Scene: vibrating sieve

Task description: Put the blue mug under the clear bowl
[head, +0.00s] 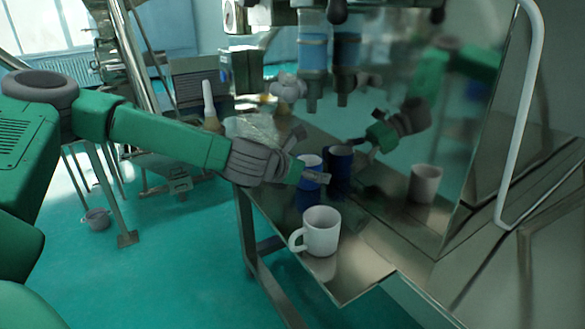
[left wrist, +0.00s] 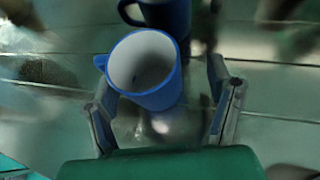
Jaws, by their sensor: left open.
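The blue mug (head: 308,190) stands upright on the metal table, white inside. In the left wrist view the blue mug (left wrist: 160,92) has its handle toward the left. My left gripper (head: 309,156) is open, with its fingers on either side of the mug; contact cannot be told. In the left wrist view the left gripper (left wrist: 162,85) shows both fingers apart, with the mug between and ahead of them. A clear bluish vessel with a spout (head: 312,52) hangs above the table at the back; it may be the clear bowl. My right gripper is not in view.
A white mug (head: 322,232) stands near the table's front corner. A shiny metal panel (head: 460,130) behind reflects the mugs and my arm. A crumpled clear object (head: 252,128) lies behind my left gripper. Bare table (head: 365,250) lies right of the white mug.

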